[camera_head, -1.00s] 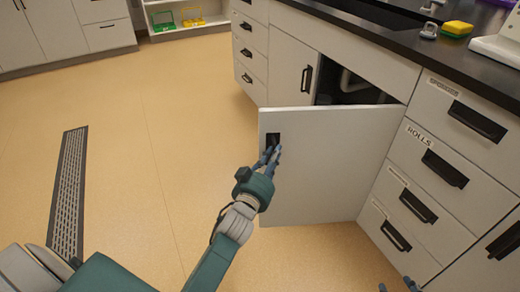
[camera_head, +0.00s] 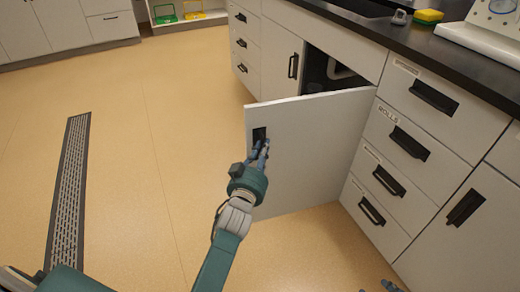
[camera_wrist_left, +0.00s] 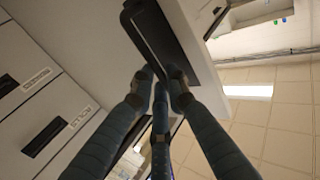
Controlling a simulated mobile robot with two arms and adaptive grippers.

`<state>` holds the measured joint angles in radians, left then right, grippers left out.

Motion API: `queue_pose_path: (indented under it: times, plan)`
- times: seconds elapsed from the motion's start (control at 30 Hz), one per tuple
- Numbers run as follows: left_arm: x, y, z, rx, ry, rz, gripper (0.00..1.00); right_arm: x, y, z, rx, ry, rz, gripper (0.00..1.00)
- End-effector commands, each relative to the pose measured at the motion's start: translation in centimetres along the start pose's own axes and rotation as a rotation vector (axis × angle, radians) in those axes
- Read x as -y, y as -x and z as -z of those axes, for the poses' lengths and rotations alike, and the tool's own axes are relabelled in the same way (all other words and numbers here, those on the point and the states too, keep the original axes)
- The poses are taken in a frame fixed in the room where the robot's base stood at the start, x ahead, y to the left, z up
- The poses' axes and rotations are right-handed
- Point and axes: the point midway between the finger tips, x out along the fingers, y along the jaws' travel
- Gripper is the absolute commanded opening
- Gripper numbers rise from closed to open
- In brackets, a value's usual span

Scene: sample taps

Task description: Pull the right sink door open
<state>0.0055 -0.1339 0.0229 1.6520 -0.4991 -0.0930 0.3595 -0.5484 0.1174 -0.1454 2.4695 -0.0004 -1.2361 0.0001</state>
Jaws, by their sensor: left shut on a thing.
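The right sink door (camera_head: 310,155) is a white panel standing well out from the cabinet, hinged on its right side next to the drawers. Its dark handle (camera_head: 259,134) is near the free left edge, and shows large in the left wrist view (camera_wrist_left: 160,32). My left gripper (camera_head: 262,149) is shut on this handle, with its blue fingers at the handle's lower end. The fingertips (camera_wrist_left: 160,80) touch it in the left wrist view. My right gripper (camera_head: 380,287) shows only as fingertips at the bottom edge, so its state is unclear.
The left sink door (camera_head: 281,62) is closed, and piping (camera_head: 340,68) shows in the dark opening beside it. A stack of labelled drawers (camera_head: 405,145) stands right of the hinge. The floor (camera_head: 150,160) left of the door is clear, with a flat drain grate (camera_head: 70,190).

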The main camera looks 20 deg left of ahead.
Motion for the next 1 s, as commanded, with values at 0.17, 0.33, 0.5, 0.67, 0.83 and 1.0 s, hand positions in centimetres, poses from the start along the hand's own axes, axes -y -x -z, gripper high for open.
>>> queue_pose_path:
  times: [0.17, 0.33, 0.5, 0.67, 0.83, 1.0]
  plan:
    - [-1.47, -0.12, 0.56, -0.013, 0.009, -0.023, 0.22, 0.03, 0.01, 0.0, 0.0, 0.0, 0.001, 0.4]
    - [-1.37, -0.08, 0.51, -0.012, 0.007, -0.022, 0.33, 0.04, 0.01, 0.01, 0.0, 0.0, 0.001, 0.4]
    - [-1.21, -0.04, 0.38, -0.009, 0.005, -0.02, 0.33, 0.03, 0.01, 0.01, -0.001, 0.0, 0.001, 0.4]
    - [-1.07, -0.01, 0.28, -0.007, 0.004, -0.018, 0.33, 0.03, 0.01, 0.01, -0.001, 0.0, 0.001, 0.4]
    - [-0.95, 0.02, 0.18, -0.005, 0.003, -0.016, 0.33, 0.01, 0.0, 0.01, -0.001, 0.0, 0.0, 0.4]
    - [-0.89, 0.67, 0.04, -0.003, 0.003, -0.015, 0.33, -0.07, -0.08, 0.03, -0.001, -0.001, -0.001, 0.4]
